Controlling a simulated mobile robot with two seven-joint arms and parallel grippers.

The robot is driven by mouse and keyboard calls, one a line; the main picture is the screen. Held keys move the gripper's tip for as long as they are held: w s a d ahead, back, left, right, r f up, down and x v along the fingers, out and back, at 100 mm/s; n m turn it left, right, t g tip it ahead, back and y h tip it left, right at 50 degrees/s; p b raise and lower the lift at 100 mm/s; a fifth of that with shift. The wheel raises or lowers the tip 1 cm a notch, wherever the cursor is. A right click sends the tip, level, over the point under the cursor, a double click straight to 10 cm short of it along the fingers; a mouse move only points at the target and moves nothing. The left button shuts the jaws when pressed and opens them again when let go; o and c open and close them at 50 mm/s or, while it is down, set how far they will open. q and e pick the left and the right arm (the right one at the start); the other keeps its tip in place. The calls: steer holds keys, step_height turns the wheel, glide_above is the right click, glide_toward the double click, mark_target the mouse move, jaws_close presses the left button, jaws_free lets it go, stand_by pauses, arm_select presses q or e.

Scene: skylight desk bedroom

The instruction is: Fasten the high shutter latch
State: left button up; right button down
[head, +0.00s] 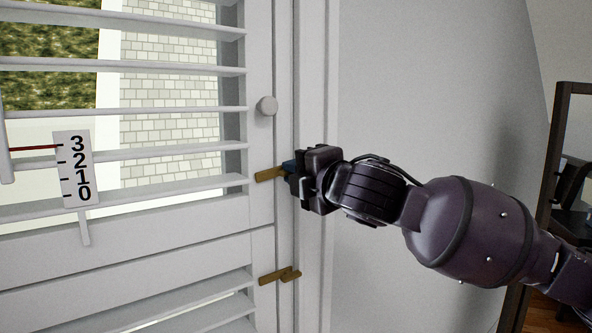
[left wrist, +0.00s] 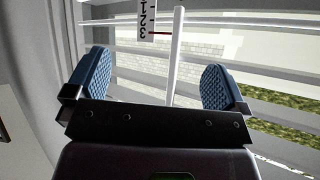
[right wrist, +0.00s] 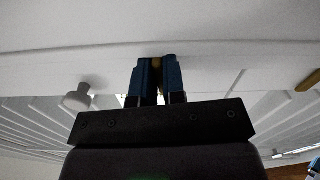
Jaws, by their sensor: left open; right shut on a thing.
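The high latch (head: 269,174) is a brass bar lying across the edge of the white shutter panel, in the middle of the head view. My right gripper (head: 291,170) is at its right end, by the frame, and covers that end. In the right wrist view the two blue fingers of my right gripper (right wrist: 157,75) are close together with a brass piece of the latch (right wrist: 157,63) between them. My left gripper (left wrist: 156,88) shows only in the left wrist view, open and empty, facing the shutter slats.
A lower brass latch (head: 279,276) sits below on the same edge. A round white knob (head: 267,105) sticks out above the high latch. A numbered scale (head: 75,170) and a white tilt rod (left wrist: 175,55) stand at the slats. A dark-framed mirror or shelf (head: 546,180) is at right.

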steer(key=shift+m, duration=0.7)
steer(key=c, duration=1.2)
jaws_free()
steer(key=b+v, duration=0.2)
steer(key=v, duration=0.9)
